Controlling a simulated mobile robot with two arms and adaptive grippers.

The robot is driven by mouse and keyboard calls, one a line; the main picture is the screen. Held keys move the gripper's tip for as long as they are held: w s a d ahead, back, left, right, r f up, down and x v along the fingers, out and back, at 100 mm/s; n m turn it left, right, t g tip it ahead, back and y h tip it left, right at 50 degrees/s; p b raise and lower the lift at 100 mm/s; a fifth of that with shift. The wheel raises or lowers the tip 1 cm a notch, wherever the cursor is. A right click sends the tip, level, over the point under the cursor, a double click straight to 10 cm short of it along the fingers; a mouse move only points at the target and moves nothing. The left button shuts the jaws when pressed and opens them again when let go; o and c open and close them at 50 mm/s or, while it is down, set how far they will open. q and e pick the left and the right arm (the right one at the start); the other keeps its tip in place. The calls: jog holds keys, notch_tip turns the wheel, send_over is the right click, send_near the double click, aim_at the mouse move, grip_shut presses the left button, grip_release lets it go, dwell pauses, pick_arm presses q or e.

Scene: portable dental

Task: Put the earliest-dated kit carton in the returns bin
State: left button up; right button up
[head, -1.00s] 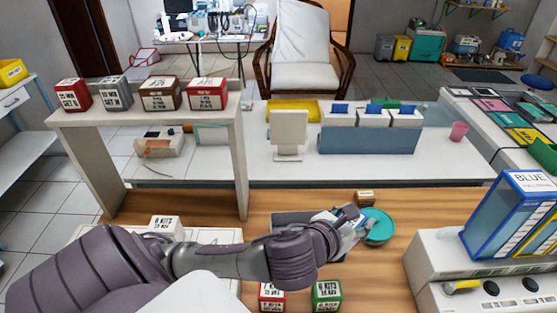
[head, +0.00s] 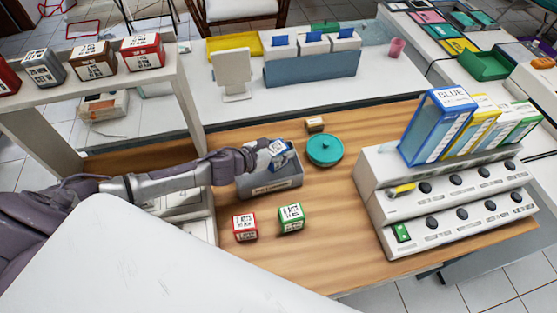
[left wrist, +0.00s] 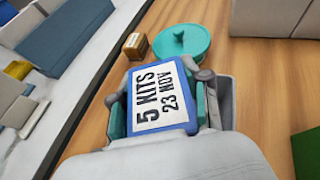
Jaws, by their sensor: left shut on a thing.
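My left gripper (head: 277,152) is shut on a blue-edged kit carton (head: 283,156). In the left wrist view the carton (left wrist: 160,98) reads "5 KITS 23 NOV" and sits tilted between the fingers (left wrist: 162,92). The carton is over the far right part of a grey open bin (head: 270,186); I cannot tell if it touches it. The bin's front label is too small to read. A red carton (head: 244,228) and a green carton (head: 291,218) stand on the wooden table in front of the bin. My right gripper is not in view.
A teal lidded pot (head: 325,150) and a small brown box (head: 314,125) stand close to the bin. A white console (head: 440,200) with binders is at the right. Several cartons line the left shelf (head: 100,85). The table between bin and console is clear.

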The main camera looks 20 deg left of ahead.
pick_arm(q)
notch_tip(320, 180, down, 5)
jog(key=shift+r, duration=0.15)
jog(key=shift+f+b, duration=0.2)
jog(key=shift+b, duration=0.1)
jog(key=o, duration=0.9)
